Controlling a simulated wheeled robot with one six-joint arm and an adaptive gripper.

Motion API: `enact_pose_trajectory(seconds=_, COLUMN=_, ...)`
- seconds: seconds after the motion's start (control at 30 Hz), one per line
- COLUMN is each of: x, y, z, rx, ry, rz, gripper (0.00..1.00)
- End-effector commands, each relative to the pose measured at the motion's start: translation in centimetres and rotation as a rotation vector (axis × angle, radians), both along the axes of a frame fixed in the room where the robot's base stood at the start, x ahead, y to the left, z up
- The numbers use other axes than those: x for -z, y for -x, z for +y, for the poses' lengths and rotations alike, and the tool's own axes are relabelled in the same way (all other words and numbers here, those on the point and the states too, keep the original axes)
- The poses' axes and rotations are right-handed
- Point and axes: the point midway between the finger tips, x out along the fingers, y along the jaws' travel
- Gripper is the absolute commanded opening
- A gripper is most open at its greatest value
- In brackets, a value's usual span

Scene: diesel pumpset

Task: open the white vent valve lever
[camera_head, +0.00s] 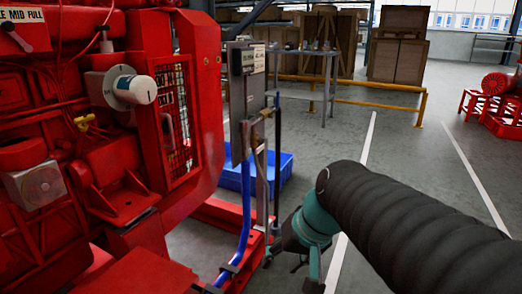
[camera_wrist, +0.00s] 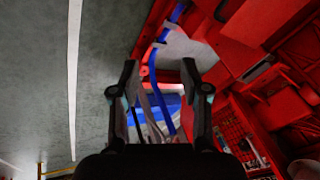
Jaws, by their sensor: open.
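I cannot make out the white vent valve lever for sure. In the head view a slim upright pipe (camera_head: 262,175) with a brass-coloured fitting (camera_head: 264,113) at its top stands beside the grey panel, with a dark upright bar (camera_head: 277,145) to its right. A blue hose (camera_head: 246,200) runs down beside it. In the wrist view my gripper (camera_wrist: 160,68) is open, its two dark fingers apart with nothing gripped. Beyond and between them show the blue hose (camera_wrist: 158,108) and thin pale and grey bars, too dark to name. In the head view my arm partly hides my gripper.
The red engine (camera_head: 150,200) fills the left, with a white-capped cylinder (camera_head: 135,90) on it. A grey panel (camera_head: 240,85) stands beside it. A blue bin (camera_head: 230,178) lies on the floor behind the pipe.

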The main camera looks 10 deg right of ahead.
Motion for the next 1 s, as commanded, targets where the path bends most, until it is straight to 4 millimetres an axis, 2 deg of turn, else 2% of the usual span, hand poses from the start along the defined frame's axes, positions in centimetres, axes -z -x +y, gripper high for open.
enact_pose_trajectory(seconds=0.03, x=-0.3, y=-1.8, z=0.2, rx=0.016, ry=-0.057, rz=0.025, gripper=0.46)
enact_pose_trajectory(seconds=0.27, x=-2.2, y=-10.3, z=0.9, rx=0.058, ry=-0.349, rz=0.073, gripper=0.46)
enact_pose_trajectory(seconds=0.47, x=-3.4, y=-18.4, z=-0.5, rx=0.096, ry=-0.608, rz=0.059, gripper=0.46)
enact_pose_trajectory(seconds=0.67, x=-3.8, y=-26.5, z=-4.3, rx=0.135, ry=-0.863, rz=-0.012, gripper=0.46)
enact_pose_trajectory(seconds=0.8, x=-3.7, y=-31.4, z=-8.0, rx=0.163, ry=-1.022, rz=-0.093, gripper=0.46)
enact_pose_trajectory(seconds=0.9, x=-3.4, y=-33.9, z=-10.7, rx=0.18, ry=-1.111, rz=-0.151, gripper=0.46)
enact_pose_trajectory(seconds=1.0, x=-3.2, y=-35.6, z=-12.7, rx=0.191, ry=-1.173, rz=-0.199, gripper=0.46)
